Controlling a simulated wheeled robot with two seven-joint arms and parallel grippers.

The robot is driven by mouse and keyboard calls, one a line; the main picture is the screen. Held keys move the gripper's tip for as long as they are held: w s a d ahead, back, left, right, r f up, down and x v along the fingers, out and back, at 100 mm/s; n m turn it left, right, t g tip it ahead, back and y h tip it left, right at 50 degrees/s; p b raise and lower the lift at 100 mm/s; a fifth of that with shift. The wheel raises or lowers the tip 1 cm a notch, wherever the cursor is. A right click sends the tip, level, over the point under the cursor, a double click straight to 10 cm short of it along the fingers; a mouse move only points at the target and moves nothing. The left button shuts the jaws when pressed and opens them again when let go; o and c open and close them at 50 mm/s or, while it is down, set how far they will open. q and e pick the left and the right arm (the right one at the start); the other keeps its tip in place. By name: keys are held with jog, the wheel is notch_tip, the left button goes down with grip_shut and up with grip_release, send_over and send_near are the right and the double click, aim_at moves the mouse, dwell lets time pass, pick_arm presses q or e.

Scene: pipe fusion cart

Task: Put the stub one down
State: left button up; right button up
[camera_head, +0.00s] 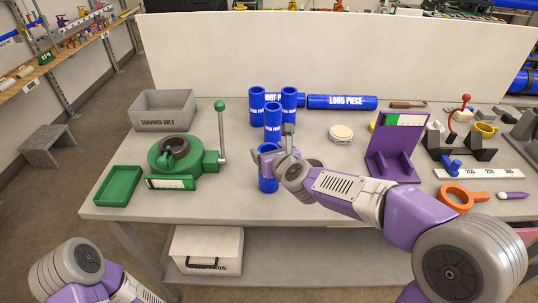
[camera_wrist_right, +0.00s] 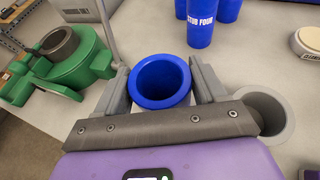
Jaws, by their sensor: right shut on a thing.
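My right gripper (camera_head: 279,153) is shut on a blue hollow stub (camera_head: 268,181), upright near the front middle of the table. In the right wrist view its open top (camera_wrist_right: 160,78) sits between the two grey fingers. Its label is not readable, so I cannot confirm its number. I cannot tell whether its base touches the table. Behind it stand several blue stubs (camera_head: 273,122); one reads STUB FOUR in the right wrist view (camera_wrist_right: 201,22). My left arm shows at the lower left of the head view, but its gripper is out of frame.
A green clamp machine (camera_head: 178,155) with an upright lever and a green tray (camera_head: 118,185) are left. A grey shavings bin (camera_head: 165,111) is behind them. A blue LONG PIECE (camera_head: 342,102) lies at the back. A purple stand (camera_head: 393,150) is right. Bare table lies left of the held stub.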

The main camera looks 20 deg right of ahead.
jog(key=shift+f, duration=0.1)
jog(key=o, duration=1.6)
jog(key=shift+c, duration=0.2)
jog(key=shift+r, duration=0.2)
jog(key=shift+s+r, duration=0.2)
jog(key=shift+s, duration=0.15)
jog(key=p+v, duration=0.4)
jog(key=v, duration=0.7)
jog(key=shift+s, duration=0.15)
